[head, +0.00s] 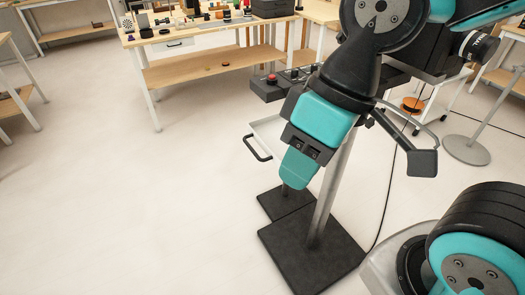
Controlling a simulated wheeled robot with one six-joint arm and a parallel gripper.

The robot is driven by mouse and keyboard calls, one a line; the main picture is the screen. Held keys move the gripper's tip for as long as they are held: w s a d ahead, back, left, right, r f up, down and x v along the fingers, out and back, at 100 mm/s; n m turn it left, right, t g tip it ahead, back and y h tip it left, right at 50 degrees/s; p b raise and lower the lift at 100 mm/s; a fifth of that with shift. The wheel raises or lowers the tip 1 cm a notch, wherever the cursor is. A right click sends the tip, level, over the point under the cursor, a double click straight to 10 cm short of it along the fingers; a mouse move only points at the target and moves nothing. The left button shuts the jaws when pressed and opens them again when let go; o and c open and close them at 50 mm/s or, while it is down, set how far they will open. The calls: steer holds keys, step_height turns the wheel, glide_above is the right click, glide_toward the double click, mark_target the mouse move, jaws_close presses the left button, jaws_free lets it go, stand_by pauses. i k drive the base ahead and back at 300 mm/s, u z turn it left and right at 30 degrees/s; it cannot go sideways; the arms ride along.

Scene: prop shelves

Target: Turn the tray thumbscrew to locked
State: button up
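A pale tray (267,127) with a black handle (258,149) on its left side shows partly behind my arm, by a metal post. My gripper (298,168) hangs in front of the tray and post, with a teal end pointing down. It overlaps the tray in this view; I cannot tell whether it touches anything. Its finger gap is not visible, so I cannot tell whether it is open or shut. No thumbscrew can be made out; my arm covers much of the tray area.
The post (330,190) stands on a black floor plate (311,250). A control box with a red button (271,79) sits above the tray. A wooden workbench (215,68) with props stands behind. A cable runs down right of the post. The floor at left is clear.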

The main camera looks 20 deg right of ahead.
mark_target(370, 122)
steer(key=z, duration=0.95)
steer(key=k, duration=0.3)
